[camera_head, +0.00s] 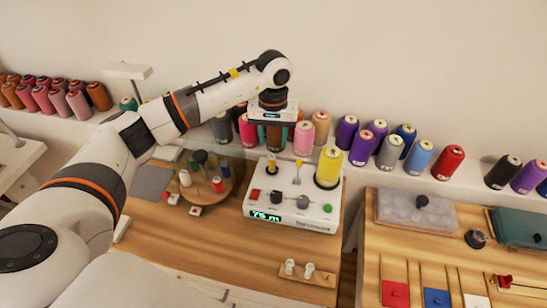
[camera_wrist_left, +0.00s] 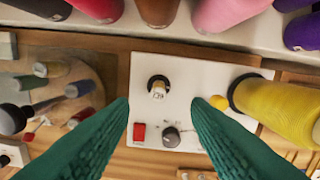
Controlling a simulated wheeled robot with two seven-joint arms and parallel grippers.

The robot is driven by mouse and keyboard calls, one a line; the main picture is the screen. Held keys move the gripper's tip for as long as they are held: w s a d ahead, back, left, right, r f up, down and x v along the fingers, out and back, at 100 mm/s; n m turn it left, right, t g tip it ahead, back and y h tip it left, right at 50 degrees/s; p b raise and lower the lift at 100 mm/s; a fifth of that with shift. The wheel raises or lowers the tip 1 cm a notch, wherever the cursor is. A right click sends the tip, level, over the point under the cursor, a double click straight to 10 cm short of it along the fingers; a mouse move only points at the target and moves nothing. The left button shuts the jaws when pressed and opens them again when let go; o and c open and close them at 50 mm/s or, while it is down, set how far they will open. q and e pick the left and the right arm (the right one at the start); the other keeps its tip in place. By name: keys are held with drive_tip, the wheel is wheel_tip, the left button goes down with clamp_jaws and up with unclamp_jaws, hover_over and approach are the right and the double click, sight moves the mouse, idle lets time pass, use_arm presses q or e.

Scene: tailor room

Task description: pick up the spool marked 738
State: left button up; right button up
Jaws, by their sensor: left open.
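My left gripper (camera_head: 274,138) hangs fingers-down above the back of the white winding machine (camera_head: 262,212). In the left wrist view its two green fingers (camera_wrist_left: 160,105) are wide apart with nothing between them. A small spool with a pale, printed top (camera_wrist_left: 158,90) stands on the machine's dark round seat, seen between and just beyond the fingertips. It also shows in the head view (camera_head: 271,166), below the gripper. The print is too small to read surely, so I cannot confirm 738 on any spool. My right gripper is not in view.
A large yellow cone (camera_head: 328,165) stands on the machine, right of the small spool. A round wooden stand (camera_head: 228,190) with several small spools is to the left. Two white bobbins (camera_head: 299,269) stand on a wooden holder in front. Thread cones line the shelf behind.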

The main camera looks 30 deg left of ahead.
sight(272, 158)
use_arm(q)
wheel_tip(272, 158, down, 3)
drive_tip(key=shift+w+r+p, duration=0.1)
drive_tip(key=shift+p, duration=0.2)
drive_tip(key=f, duration=0.1)
drive_tip(key=f+p, duration=0.2)
drive_tip(key=f, duration=0.1)
drive_tip(key=shift+s+f, duration=0.1)
drive_tip(key=shift+s, duration=0.15)
drive_tip(key=shift+a+f, duration=0.1)
drive_tip(key=shift+f, duration=0.25)
drive_tip(key=shift+w+f, duration=0.1)
drive_tip(key=shift+f, duration=0.1)
clamp_jaws()
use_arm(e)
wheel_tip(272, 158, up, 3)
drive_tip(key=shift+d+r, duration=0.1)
